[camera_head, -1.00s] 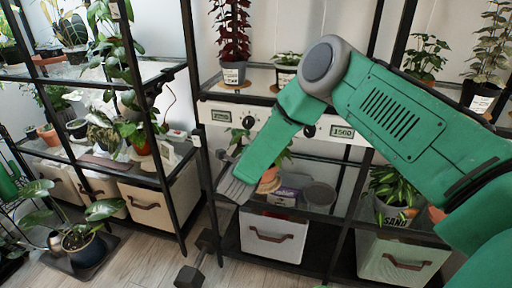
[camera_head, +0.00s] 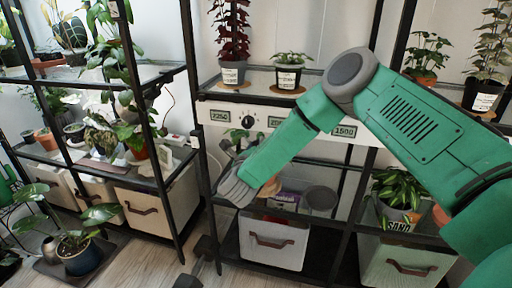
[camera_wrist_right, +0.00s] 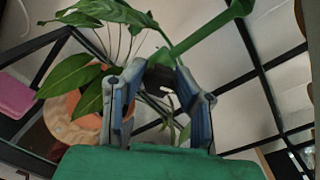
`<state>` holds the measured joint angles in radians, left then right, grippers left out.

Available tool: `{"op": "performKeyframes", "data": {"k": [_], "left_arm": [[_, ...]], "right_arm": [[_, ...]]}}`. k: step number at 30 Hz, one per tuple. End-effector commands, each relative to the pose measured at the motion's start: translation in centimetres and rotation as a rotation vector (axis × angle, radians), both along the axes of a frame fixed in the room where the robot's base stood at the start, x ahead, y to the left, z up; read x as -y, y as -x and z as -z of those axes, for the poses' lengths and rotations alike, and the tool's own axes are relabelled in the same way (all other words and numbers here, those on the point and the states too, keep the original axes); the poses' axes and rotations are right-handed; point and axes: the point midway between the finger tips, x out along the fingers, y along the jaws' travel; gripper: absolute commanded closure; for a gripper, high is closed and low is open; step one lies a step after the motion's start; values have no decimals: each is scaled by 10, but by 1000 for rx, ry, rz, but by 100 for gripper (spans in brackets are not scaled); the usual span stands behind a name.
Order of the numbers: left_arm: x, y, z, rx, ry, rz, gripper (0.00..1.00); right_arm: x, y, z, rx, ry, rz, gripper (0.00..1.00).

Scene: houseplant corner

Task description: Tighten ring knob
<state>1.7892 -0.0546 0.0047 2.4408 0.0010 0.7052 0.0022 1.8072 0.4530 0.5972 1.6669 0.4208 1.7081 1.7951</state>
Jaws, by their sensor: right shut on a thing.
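My right gripper (camera_head: 236,190) reaches down in front of the middle shelf of the rack, below the white panel (camera_head: 285,122). In the right wrist view my right gripper (camera_wrist_right: 162,88) has its two fingers shut on a small dark piece (camera_wrist_right: 160,76), which the fingers partly cover. I cannot tell whether this piece is the ring knob. A green rod (camera_wrist_right: 210,28) runs from just above it to the upper right. A round black knob (camera_head: 248,121) shows on the panel beside the 2250 display, apart from the gripper.
A leafy plant (camera_wrist_right: 75,75) in an orange pot (camera_wrist_right: 62,118) stands close to the fingers. A dark rack post (camera_head: 196,100) rises left of the gripper. A dumbbell (camera_head: 203,250) lies on the floor.

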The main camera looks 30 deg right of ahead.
Motion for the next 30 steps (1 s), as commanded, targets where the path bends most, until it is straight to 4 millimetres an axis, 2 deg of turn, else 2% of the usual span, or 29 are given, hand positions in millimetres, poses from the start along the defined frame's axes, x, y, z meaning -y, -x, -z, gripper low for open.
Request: {"op": "performKeyframes", "data": {"k": [9,10,12,23,30], "left_arm": [[0,0,0,0,0,0,66],[0,0,0,0,0,0,66],[0,0,0,0,0,0,66],[0,2,-1,3,0,0,66],[0,2,-1,3,0,0,66]], "right_arm": [[0,1,1,-2,-2,2,100],[0,1,1,-2,-2,2,72],[0,1,1,-2,-2,2,54],[-3,2,1,-1,-1,-1,54],[-32,29,1,-4,-2,-4,54]]}}
